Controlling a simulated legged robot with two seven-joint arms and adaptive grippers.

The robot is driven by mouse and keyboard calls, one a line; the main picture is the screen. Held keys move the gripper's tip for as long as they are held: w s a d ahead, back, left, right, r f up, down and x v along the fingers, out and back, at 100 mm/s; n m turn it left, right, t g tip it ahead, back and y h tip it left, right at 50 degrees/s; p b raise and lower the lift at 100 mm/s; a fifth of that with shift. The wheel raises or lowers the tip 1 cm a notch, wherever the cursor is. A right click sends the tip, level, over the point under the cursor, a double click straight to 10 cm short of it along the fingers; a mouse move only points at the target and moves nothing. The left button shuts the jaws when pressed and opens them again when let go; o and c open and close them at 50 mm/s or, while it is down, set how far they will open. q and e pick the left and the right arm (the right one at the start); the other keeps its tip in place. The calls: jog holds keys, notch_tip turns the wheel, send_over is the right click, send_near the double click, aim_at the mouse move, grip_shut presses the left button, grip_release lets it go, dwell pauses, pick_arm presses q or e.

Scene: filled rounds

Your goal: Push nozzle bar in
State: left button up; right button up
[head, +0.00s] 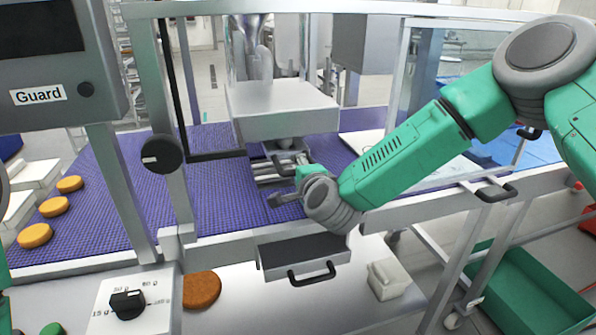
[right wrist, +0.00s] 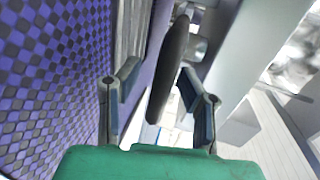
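The nozzle bar (head: 272,170) shows as grey metal bars under the silver block (head: 285,108) over the purple belt, partly hidden by my right gripper. My right gripper (head: 281,181) reaches in from the right at the bar's near end. In the right wrist view my right gripper (right wrist: 158,80) is open, with a finger on either side of a dark elongated handle (right wrist: 171,65). Gaps show between the handle and both fingers. I cannot tell from these views how far in the bar sits. My left gripper is not in view.
The purple belt (head: 100,220) carries several orange rounds (head: 35,235) at left. A black knob (head: 161,154) on a post and a guard panel (head: 40,70) stand at left. A dark drawer with a handle (head: 303,252) is below my right gripper. A green crate (head: 530,290) is at lower right.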

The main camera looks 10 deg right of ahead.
jog(key=shift+s, duration=0.1)
jog(key=shift+s+r, duration=0.1)
jog(key=shift+s, duration=0.15)
jog(key=v, duration=1.1)
jog(key=shift+s, duration=0.1)
